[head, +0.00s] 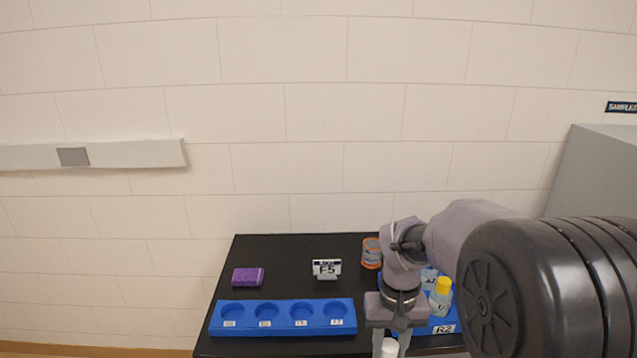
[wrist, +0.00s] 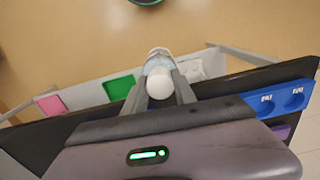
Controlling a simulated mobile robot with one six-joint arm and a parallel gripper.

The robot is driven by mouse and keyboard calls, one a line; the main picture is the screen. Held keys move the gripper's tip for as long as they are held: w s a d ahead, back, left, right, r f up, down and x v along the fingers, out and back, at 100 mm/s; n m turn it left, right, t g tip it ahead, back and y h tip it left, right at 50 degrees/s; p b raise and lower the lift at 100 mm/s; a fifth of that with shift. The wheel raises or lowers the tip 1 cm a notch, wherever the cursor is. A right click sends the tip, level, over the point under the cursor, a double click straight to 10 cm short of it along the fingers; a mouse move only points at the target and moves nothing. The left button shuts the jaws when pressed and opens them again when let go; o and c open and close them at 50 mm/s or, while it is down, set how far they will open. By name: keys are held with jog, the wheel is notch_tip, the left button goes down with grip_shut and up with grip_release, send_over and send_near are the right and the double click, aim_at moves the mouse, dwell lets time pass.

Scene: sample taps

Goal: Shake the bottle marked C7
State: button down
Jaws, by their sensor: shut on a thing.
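My gripper (head: 389,338) is low at the front of the black table in the head view, fingers pointing down. It is shut on a white-capped bottle (head: 390,348), whose lower part is cut off by the frame edge. In the wrist view my gripper (wrist: 160,82) has a finger on each side of the same bottle (wrist: 157,62), with its round white cap toward the camera and a pale bluish body beyond. The bottle appears to be over or beyond the table's front edge. No marking on it can be read, so I cannot tell whether it is C7.
A blue rack (head: 283,333) with several empty, labelled holes lies front left. A second blue rack (head: 441,329) marked R2 holds a yellow-capped bottle (head: 440,298), partly behind my arm. A purple block (head: 248,277), a sign (head: 326,268) and an orange jar (head: 371,253) stand behind.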

jog(key=shift+f, duration=0.75)
jog(key=r, duration=0.4)
jog(key=w+r, duration=0.1)
jog(key=r, duration=0.1)
jog(key=f, duration=0.4)
jog(key=s+f, duration=0.1)
jog(key=f, duration=0.2)
jog(key=shift+w, duration=0.35)
jog(key=shift+s, duration=0.1)
